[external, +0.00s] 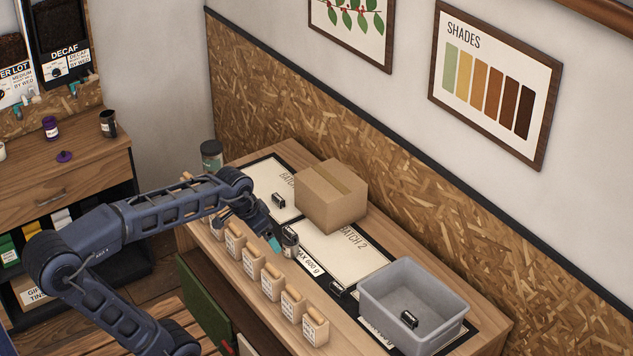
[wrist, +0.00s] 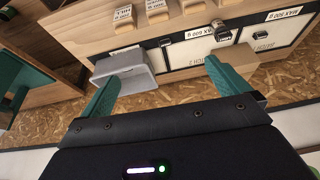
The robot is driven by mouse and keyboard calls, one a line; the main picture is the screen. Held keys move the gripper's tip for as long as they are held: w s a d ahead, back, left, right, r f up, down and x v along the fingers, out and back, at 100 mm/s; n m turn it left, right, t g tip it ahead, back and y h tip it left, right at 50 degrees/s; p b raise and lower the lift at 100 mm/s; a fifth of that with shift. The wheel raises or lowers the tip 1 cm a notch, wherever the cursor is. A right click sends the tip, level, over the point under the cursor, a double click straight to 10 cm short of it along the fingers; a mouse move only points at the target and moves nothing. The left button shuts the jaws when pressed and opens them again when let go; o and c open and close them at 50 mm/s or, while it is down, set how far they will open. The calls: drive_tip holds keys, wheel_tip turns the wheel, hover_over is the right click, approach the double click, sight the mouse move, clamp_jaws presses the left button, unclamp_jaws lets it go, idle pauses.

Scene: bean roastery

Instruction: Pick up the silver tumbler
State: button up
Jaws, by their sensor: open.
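The silver tumbler (external: 290,239) appears as a small, dark-banded metallic cylinder standing upright at the front edge of the Batch 2 mat (external: 333,252). In the wrist view it looks like the small cylinder (wrist: 222,31) at the upper right, beyond the right finger. My gripper (external: 273,243) is just left of the tumbler in the external view; whether they touch is unclear there. In the wrist view my gripper (wrist: 163,72) has its teal fingers wide apart with nothing between them.
A row of labelled wooden blocks (external: 271,282) lines the counter's front. A cardboard box (external: 331,195) stands behind the tumbler. A grey bin (external: 391,294) holding a black item (external: 408,320) is at the right. Another black item (external: 278,200) lies on the Batch 1 mat.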

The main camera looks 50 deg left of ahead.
drive_tip(key=w+a+r, duration=0.2)
drive_tip(key=w+a, duration=1.8)
drive_tip(key=a, duration=0.1)
drive_tip(key=t, duration=0.2)
hover_over(210, 146)
drive_tip(key=s, duration=0.6)
wheel_tip(210, 146, down, 19)
drive_tip(key=x, duration=0.7)
drive_tip(key=w+x, duration=0.1)
drive_tip(key=x, duration=0.2)
drive_tip(key=shift+w+d+r, duration=0.1)
drive_tip(key=shift+d, duration=0.15)
drive_tip(key=shift+c, duration=0.4)
drive_tip(key=c, duration=1.4)
